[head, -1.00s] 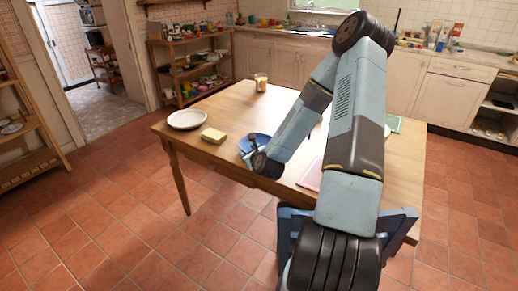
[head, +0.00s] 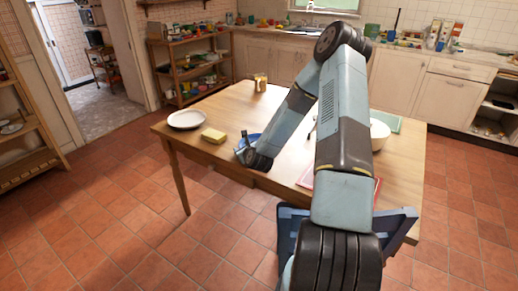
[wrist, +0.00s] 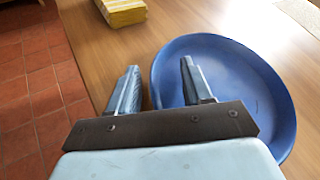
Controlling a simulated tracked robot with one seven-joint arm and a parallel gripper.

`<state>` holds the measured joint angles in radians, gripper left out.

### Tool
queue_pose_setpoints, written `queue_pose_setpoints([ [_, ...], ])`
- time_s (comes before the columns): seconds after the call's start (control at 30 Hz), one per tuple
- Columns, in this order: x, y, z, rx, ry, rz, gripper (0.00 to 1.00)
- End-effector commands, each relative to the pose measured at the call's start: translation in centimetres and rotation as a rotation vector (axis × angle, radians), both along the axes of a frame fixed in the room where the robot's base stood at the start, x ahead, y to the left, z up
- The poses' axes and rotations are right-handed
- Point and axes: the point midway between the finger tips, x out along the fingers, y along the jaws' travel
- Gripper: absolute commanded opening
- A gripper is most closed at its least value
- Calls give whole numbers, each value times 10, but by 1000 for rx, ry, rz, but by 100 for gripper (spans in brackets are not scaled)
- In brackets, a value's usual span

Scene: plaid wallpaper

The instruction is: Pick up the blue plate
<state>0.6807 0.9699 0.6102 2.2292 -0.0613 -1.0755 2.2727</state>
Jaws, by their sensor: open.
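The blue plate (wrist: 245,75) lies on the wooden table and fills the right half of the wrist view. In the head view only a strip of the plate (head: 254,137) shows behind my arm's end. My gripper (wrist: 158,64) is open and empty at the plate's left rim. Its right finger is over the plate and its left finger is outside the rim, over the table. I cannot tell whether either finger touches anything. In the head view, my gripper (head: 242,150) is near the table's front edge.
A yellow block (head: 213,135) and a white plate (head: 186,119) lie left of the blue plate. A jar (head: 260,82) stands at the back. A white bowl (head: 379,135) and a green item (head: 391,123) are on the right. The table's front edge is close to my gripper.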

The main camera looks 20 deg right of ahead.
Motion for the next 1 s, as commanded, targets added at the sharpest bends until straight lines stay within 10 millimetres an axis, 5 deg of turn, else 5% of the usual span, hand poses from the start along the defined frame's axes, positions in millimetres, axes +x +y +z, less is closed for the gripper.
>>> queue_pose_setpoints([
  [0.07, 0, 0, 0, 0, 0, 0, 50],
  [0.6, -1, 0, -1, 1, 3, 0, 0],
  [1.0, -2, -1, -2, 2, 6, -2, 0],
])
